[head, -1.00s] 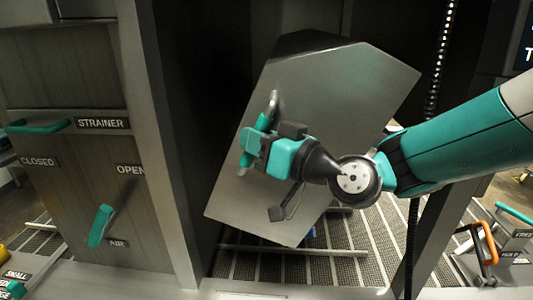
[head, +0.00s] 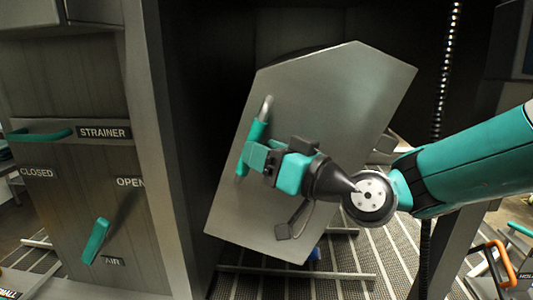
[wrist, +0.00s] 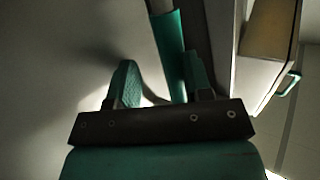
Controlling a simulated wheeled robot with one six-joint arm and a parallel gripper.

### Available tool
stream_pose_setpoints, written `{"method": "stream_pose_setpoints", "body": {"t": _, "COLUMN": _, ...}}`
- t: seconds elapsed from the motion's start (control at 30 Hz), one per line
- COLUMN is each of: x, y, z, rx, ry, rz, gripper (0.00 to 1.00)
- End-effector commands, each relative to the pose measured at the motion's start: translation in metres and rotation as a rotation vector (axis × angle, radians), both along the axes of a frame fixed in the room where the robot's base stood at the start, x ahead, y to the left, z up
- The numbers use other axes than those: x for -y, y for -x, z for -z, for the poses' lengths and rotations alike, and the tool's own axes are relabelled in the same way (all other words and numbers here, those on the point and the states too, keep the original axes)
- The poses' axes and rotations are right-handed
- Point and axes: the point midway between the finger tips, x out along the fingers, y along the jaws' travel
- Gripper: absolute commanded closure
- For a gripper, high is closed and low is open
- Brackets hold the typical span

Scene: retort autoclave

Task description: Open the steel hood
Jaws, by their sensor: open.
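The steel hood (head: 320,110) is a large grey angular panel, tilted, in the middle of the head view. A bar handle (head: 257,130) with a teal grip is on its face near the left edge. My gripper (head: 257,158) is at the lower part of this handle, its jaws open. In the wrist view the handle (wrist: 169,45) runs down between the two teal fingers of my gripper (wrist: 160,85), nearer the right one. The wrist body hides the handle's lower end there. I cannot tell whether a finger touches it.
A panel at left has a teal STRAINER handle (head: 40,134) and a teal AIR lever (head: 96,241). A grey post (head: 160,150) stands between panel and hood. A spiral cable (head: 442,80) hangs at right. An orange handle (head: 498,262) is at lower right. Slatted flooring shows below.

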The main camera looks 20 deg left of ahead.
Motion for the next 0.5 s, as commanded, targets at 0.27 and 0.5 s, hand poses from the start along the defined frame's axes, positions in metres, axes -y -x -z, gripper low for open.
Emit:
{"method": "stream_pose_setpoints", "body": {"t": 0.27, "x": 0.0026, "y": -0.0034, "z": 0.0018, "rx": 0.0, "ry": 0.004, "rz": 0.01, "gripper": 0.58}}
{"method": "stream_pose_setpoints", "body": {"t": 0.5, "x": 0.007, "y": -0.0033, "z": 0.0038, "rx": 0.0, "ry": 0.003, "rz": 0.013, "gripper": 0.58}}
